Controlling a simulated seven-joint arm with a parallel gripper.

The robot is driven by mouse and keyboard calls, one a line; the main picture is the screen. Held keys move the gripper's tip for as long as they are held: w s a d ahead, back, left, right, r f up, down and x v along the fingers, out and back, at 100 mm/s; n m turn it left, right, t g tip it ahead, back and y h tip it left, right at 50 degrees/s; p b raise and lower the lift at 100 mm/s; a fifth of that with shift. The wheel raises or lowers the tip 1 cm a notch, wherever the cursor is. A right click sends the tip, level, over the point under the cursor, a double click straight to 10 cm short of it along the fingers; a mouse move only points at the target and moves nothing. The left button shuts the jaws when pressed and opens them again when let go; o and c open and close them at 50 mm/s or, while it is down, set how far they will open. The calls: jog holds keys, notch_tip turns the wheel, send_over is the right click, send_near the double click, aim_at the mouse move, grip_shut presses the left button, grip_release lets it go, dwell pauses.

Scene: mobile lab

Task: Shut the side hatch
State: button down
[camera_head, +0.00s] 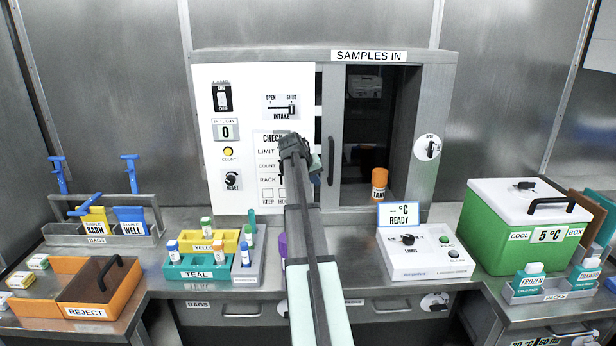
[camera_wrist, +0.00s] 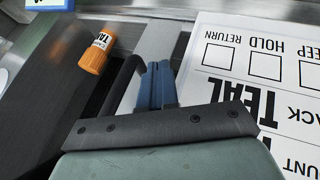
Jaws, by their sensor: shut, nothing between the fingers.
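The side hatch is the bay under the SAMPLES IN sign (camera_head: 369,56). Its grey sliding door (camera_head: 332,100) shows as a narrow strip at the left of the bay, with an upright black handle (camera_head: 331,160). To its right the bay stands open and dark. My gripper (camera_head: 293,150) is in front of the white panel, left of the handle. In the wrist view its blue fingers (camera_wrist: 155,85) are together and empty, close beside the black handle (camera_wrist: 122,82); I cannot tell whether they touch it.
The white panel (camera_head: 240,90) carries switches and a checklist. A round OPEN knob (camera_head: 427,148) is on the right frame. The READY control box (camera_head: 425,252) and green cool box (camera_head: 525,225) stand to the right. Teal and yellow racks (camera_head: 200,268) stand left of my arm.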

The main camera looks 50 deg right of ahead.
jog(key=shift+s+d, duration=0.35)
jog(key=shift+d, duration=0.2)
jog(key=shift+s+d, duration=0.3)
jog(key=shift+d, duration=0.2)
jog(key=shift+s, duration=0.1)
jog(key=s+d, duration=1.8)
jog(key=shift+d, duration=0.1)
jog(key=w+a+r, duration=0.2)
jog(key=a+r, duration=0.6)
jog(key=a, duration=0.2)
